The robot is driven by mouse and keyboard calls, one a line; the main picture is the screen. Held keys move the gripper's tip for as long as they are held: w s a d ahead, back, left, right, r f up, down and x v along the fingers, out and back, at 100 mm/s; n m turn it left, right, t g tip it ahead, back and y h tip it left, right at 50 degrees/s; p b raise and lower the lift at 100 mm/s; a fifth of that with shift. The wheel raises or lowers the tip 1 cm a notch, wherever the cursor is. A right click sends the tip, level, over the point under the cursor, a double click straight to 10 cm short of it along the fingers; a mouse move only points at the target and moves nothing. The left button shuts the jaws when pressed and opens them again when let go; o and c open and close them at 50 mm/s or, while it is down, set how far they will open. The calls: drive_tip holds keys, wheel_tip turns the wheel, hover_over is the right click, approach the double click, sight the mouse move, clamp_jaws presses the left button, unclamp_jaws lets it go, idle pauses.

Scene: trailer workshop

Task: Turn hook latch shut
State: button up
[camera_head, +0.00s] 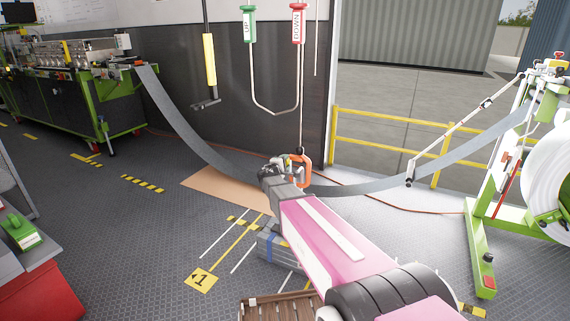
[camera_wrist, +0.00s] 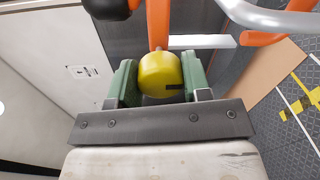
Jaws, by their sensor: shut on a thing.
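An orange hook (camera_head: 304,172) hangs on a thin cable near the middle of the head view, just beyond the end of my pink arm. My gripper (camera_head: 287,162) is up against it there; its fingers are small and partly hidden by my wrist. In the wrist view, the green fingers of my gripper (camera_wrist: 160,78) are on both sides of a round yellow knob (camera_wrist: 163,70) and hold it. An orange bar (camera_wrist: 157,25) runs up from the knob. I cannot clearly make out the latch or whether it is closed across the hook.
A long grey strip (camera_head: 195,143) sags across the room, passing close to the hook. A green UP handle (camera_head: 248,25) and red DOWN handle (camera_head: 298,24) hang above. A yellow railing (camera_head: 385,118) stands behind. A green reel stand (camera_head: 480,245) is at right.

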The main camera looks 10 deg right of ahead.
drive_tip(key=o, duration=1.3)
drive_tip(key=v, duration=1.1)
